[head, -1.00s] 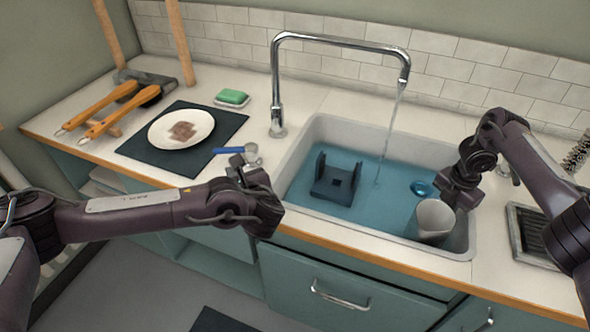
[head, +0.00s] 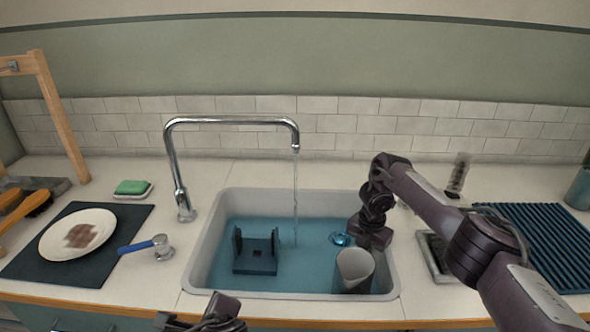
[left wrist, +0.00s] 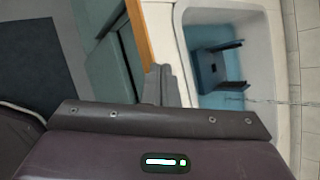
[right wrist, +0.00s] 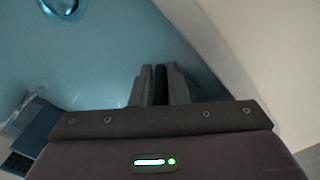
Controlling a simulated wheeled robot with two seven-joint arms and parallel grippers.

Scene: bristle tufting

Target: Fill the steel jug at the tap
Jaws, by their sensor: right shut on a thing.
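The steel jug (head: 354,272), a pale grey open-topped vessel, is in the front right part of the sink (head: 212,240). My right gripper (right wrist: 161,88) is shut on a narrow dark part, likely the jug's handle; the jug's body is mostly hidden in the right wrist view. The tap (head: 235,121) arches over the sink, and a thin water stream (head: 295,195) falls from its spout, left of and behind the jug. I cannot tell whether the jug holds water. My left gripper (left wrist: 162,86) looks shut and empty, in front of the counter edge.
A dark two-pronged stand (head: 256,252) is in the bluish sink, left of the stream. The drain (head: 340,239) lies behind the jug. A blue-handled tool (head: 150,246), a plate (head: 78,234) and a green sponge (head: 132,187) lie left. A ribbed mat (head: 540,240) lies right.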

